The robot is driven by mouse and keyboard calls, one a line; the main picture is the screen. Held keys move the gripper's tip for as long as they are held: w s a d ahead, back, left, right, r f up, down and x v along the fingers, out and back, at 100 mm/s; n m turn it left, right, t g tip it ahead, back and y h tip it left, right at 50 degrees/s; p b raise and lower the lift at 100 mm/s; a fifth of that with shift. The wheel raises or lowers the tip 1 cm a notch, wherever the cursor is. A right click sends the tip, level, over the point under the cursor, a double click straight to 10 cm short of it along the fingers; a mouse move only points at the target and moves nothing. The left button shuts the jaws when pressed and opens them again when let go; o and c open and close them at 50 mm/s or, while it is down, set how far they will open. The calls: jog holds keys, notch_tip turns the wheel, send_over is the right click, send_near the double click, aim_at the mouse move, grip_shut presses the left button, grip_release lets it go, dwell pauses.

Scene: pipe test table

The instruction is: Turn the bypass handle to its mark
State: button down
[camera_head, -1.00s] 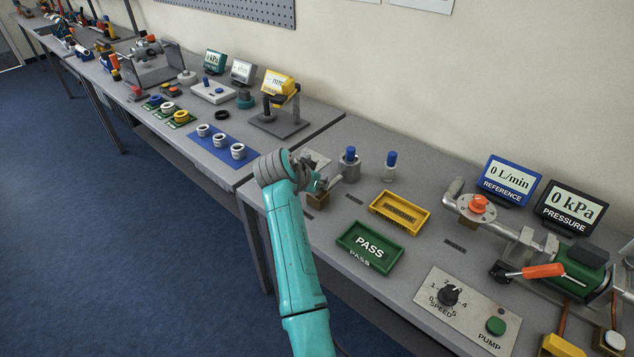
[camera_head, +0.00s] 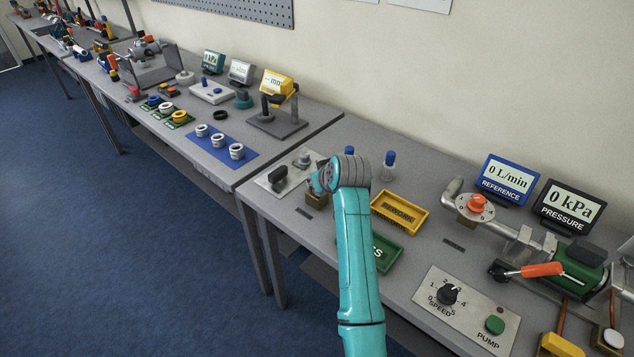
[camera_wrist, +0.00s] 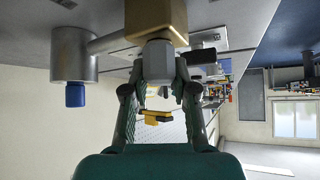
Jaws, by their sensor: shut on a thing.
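My gripper (camera_wrist: 158,90) is shut on a grey angular fitting (camera_wrist: 157,58) below a brass block (camera_wrist: 158,18) in the wrist view. The brass block also shows in the head view (camera_head: 317,198), left of my wrist, which hides most of the grip. No label marks the bypass handle, and I cannot tell whether the held fitting belongs to it. Elsewhere in the head view are an orange knob (camera_head: 477,203) on a round marked plate, an orange lever (camera_head: 543,269) by a green body, and a dark handle (camera_head: 279,178) on a pale plate.
A metal cylinder with a blue cap (camera_wrist: 75,95) is close beside my gripper. A yellow tray (camera_head: 424,225) and a partly covered green tray (camera_head: 391,259) are right of my arm. The speed panel (camera_head: 470,305) is at the front right.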

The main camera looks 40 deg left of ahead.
jog(key=n+g, duration=0.1)
jog(key=n, duration=0.1)
jog(key=n+g+y, duration=0.1)
jog(key=n+g, duration=0.1)
jog(key=n, duration=0.1)
jog(key=shift+w+d+g, duration=0.1)
jog(key=shift+g, duration=0.2)
jog(key=shift+f+n+g, duration=0.15)
jog(key=shift+n+g, duration=0.15)
jog(key=shift+n, duration=0.1)
jog(key=c, duration=0.9)
grip_release()
jog(key=v, duration=1.2)
